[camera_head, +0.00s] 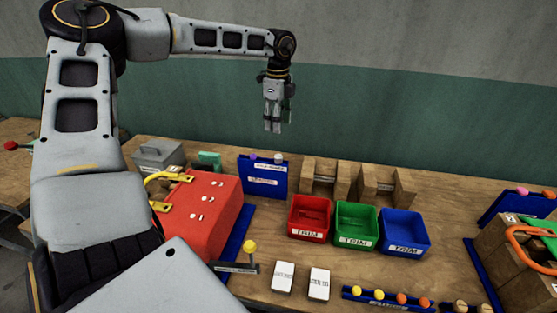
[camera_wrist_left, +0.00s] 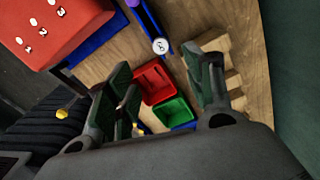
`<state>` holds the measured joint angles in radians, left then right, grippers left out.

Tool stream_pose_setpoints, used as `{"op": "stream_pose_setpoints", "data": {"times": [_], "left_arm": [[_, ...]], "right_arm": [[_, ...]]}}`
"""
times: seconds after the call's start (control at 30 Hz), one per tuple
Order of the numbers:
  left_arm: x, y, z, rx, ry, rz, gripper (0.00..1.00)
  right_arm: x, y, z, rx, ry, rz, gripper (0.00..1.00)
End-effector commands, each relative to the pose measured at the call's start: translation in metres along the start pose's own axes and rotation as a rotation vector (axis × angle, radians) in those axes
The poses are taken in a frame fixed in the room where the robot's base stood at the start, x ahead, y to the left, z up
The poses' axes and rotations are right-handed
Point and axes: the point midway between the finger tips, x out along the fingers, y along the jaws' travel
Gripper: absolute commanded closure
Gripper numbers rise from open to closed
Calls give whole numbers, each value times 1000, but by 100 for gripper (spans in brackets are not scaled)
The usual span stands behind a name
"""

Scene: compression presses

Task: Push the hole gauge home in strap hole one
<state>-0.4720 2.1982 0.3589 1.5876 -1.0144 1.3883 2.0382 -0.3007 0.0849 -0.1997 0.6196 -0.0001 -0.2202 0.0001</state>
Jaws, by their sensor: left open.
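A red block (camera_head: 205,215) with yellow straps (camera_head: 158,184) stands at the left of the bench. In the left wrist view the red block (camera_wrist_left: 75,22) shows white spots beside the numbers 1, 2 and 3. I cannot tell for sure which thing is the hole gauge. A blue stand (camera_head: 263,177) behind the block bears a purple-topped piece (camera_head: 253,157) and a white-topped piece (camera_head: 278,157). The white top (camera_wrist_left: 160,46) carries a mark in the wrist view. My left gripper (camera_head: 272,130) points down, open and empty, above and apart from the stand. My right gripper is out of view.
Red (camera_head: 310,232), green (camera_head: 355,241) and blue (camera_head: 402,248) trays stand mid-bench. Wooden blocks (camera_head: 343,182) are behind them. A yellow-knobbed lever (camera_head: 250,247), two white blocks (camera_head: 319,287) and a blue rack (camera_head: 362,294) of coloured knobs are in front. An orange loop (camera_head: 515,237) is at right.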

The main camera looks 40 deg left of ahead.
Motion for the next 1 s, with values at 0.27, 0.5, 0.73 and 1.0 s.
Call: {"op": "stream_pose_setpoints", "data": {"times": [0.27, 0.5, 0.73, 1.0], "left_arm": [[21, 0, 0, -1, 1, 4, 47], [49, 0, 0, 0, 2, 3, 47], [72, 1, 0, -1, 0, 4, 47], [85, 0, 0, -1, 1, 1, 47]], "right_arm": [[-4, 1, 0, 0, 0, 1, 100], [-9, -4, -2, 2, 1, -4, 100], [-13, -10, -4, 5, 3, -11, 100], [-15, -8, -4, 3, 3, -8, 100]]}}
